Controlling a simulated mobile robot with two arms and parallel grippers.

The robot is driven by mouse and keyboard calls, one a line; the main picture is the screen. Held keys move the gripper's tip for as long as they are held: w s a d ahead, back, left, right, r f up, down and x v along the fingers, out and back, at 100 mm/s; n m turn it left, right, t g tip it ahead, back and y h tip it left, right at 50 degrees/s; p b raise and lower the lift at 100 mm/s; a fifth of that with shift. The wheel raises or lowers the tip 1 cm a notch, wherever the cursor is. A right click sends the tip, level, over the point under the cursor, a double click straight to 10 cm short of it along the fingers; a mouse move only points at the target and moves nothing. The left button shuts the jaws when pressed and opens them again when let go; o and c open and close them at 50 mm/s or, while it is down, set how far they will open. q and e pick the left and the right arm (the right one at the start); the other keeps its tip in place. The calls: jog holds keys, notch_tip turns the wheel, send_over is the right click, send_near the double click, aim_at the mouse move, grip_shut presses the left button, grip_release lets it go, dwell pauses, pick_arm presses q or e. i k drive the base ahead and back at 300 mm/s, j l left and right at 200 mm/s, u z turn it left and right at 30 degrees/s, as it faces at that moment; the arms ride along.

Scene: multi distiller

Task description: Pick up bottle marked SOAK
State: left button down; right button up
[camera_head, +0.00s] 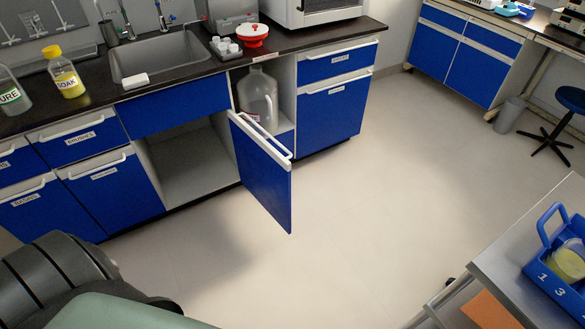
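The bottle marked SOAK (69,81) stands upright on the dark countertop (101,93) at the upper left, to the left of the sink. It is clear, with a yellow cap and a yellow label or yellow content. Neither of my grippers shows in the head view, and nothing is seen touching the bottle.
A clear bottle marked URE, cut by the left edge (10,95), stands left of SOAK. The sink (153,59) is to its right. A blue cabinet door (262,180) hangs open into the floor space, with a large jug (258,98) behind it. The middle floor is clear.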

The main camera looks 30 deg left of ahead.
aim_at(62, 71)
jog(key=z, duration=2.6)
jog(key=j+z, duration=0.15)
jog(key=z, duration=0.3)
jog(key=k+z, duration=0.15)
jog(key=z, duration=0.35)
jog(key=k+j+z, duration=0.1)
jog(key=z, duration=0.35)
jog(key=k+z, duration=0.15)
jog(key=z, duration=0.35)
jog(key=k+j+z, duration=0.1)
jog(key=k+z, duration=0.2)
jog(key=z, duration=0.15)
jog(key=k+z, duration=0.3)
jog(key=z, duration=0.2)
jog(key=k+l+z, duration=0.1)
jog(key=k+z, duration=0.2)
jog(key=z, duration=0.15)
jog(key=k+j+z, duration=0.1)
jog(key=k+z, duration=0.4)
jog(key=z, duration=0.2)
jog(key=k+z, duration=0.3)
jog(key=k, duration=0.9)
jog(key=k+z, duration=0.2)
jog(key=z, duration=1.9)
